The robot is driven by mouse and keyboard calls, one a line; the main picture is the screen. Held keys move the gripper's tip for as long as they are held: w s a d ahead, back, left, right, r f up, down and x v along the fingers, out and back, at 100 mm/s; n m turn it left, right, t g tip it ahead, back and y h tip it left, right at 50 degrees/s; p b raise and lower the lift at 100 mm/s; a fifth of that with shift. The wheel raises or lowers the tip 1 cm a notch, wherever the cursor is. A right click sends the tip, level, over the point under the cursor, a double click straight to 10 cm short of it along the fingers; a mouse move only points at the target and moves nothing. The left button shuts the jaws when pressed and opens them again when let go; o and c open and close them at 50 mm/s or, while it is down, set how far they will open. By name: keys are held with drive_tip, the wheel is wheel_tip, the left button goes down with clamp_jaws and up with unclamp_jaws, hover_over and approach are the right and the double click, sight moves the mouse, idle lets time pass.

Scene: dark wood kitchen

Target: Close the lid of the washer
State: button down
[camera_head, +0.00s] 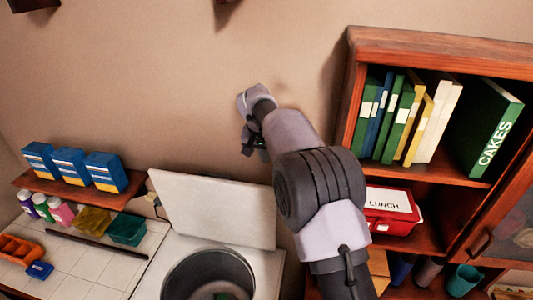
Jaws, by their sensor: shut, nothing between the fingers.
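The washer (268,271) is a white top-loader at the bottom centre, with a round dark drum opening (208,268). Something reddish and green shows inside the drum. Its white lid (213,207) stands open, tilted back toward the wall. My gripper (254,150) is in the air above the lid's upper right part, near the wall, and looks apart from the lid. It is small and dark here; its fingers are shut with nothing held. My arm hides the area just right of the lid.
A wooden bookcase (437,50) with books and a red lunch box (392,211) stands close on the right. On the left, a shelf (62,194) holds blue boxes above a tiled counter (93,261) with bottles and containers. The wall above the lid is bare.

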drive_tip(key=p+x, duration=0.2)
drive_tip(key=x, duration=0.8)
drive_tip(key=s, duration=0.2)
drive_tip(key=s+p, duration=0.1)
drive_tip(key=s, duration=0.1)
drive_tip(key=shift+a+f, duration=0.15)
drive_tip(key=shift+f, duration=0.15)
drive_tip(key=shift+w, duration=0.1)
drive_tip(key=shift+b, duration=0.35)
